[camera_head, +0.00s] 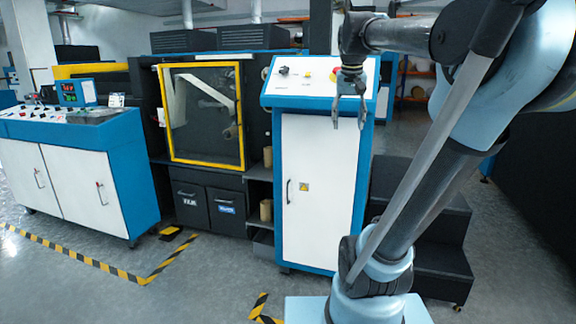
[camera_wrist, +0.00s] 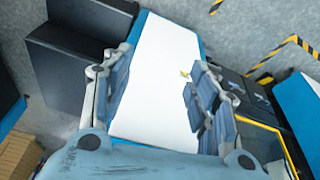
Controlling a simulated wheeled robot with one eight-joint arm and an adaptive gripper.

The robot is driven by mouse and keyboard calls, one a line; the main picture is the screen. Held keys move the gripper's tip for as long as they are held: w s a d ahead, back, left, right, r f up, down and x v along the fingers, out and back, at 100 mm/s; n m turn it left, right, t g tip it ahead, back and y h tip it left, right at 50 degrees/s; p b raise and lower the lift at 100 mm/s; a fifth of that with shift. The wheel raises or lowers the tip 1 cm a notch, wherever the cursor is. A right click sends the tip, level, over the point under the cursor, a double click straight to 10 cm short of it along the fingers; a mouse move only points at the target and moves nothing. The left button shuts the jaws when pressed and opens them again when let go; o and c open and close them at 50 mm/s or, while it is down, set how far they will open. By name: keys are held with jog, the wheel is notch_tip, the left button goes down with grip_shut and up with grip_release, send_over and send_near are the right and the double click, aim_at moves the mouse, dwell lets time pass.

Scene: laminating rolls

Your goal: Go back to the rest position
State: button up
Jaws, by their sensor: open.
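My gripper (camera_head: 349,108) hangs pointing down in front of the blue and white control cabinet (camera_head: 318,190) in the head view. Its two fingers are apart with nothing between them. In the wrist view my gripper (camera_wrist: 158,95) also shows open, with the white cabinet door (camera_wrist: 155,70) beyond the fingers. I cannot tell the exact gap between the fingers and the cabinet.
A machine with a yellow-framed window (camera_head: 205,115) stands left of the cabinet. A blue and white console (camera_head: 75,165) is at the far left. Black steps (camera_head: 435,235) stand right of the cabinet. Striped tape (camera_head: 100,264) marks the open grey floor (camera_head: 190,295).

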jog(key=s+f, duration=0.6)
jog(key=f, duration=0.4)
jog(key=s+f+n, duration=0.1)
jog(key=s+f, duration=0.6)
jog(key=f, duration=0.3)
jog(key=s+f+g, duration=0.1)
jog(key=s+f, duration=0.5)
jog(key=f, duration=0.4)
jog(key=shift+s+f+n+y, duration=0.25)
jog(key=shift+s+n+y, duration=0.05)
jog(key=shift+s, duration=0.1)
jog(key=shift+a, duration=0.1)
jog(key=shift+w+f, duration=0.2)
jog(key=shift+w, duration=0.3)
jog(key=shift+c, duration=0.6)
